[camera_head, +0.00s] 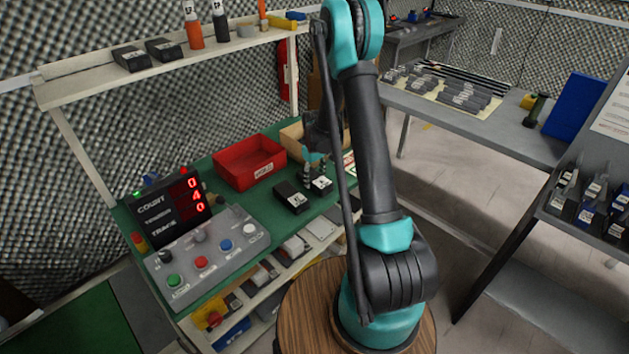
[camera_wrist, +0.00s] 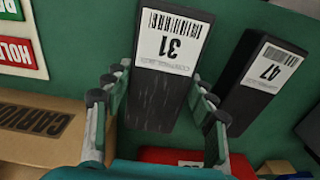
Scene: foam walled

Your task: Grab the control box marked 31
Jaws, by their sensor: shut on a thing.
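The control box marked 31 (camera_wrist: 166,85) is a black box with a white label, seen between my fingers in the wrist view. My gripper (camera_wrist: 162,82) is shut on its sides. In the head view my gripper (camera_head: 315,168) points down at the green bench, with the box marked 31 (camera_head: 321,186) at its fingertips. A similar black box marked 47 (camera_wrist: 257,78) lies beside it, apart from my right finger; it also shows in the head view (camera_head: 291,197). I cannot tell whether the held box is off the bench.
A red bin (camera_head: 232,181) and a cardboard box (camera_wrist: 30,140) stand close by on the bench. A counter display (camera_head: 172,207) and a button panel (camera_head: 205,258) are at the left. A shelf (camera_head: 185,58) with bottles and black boxes runs above.

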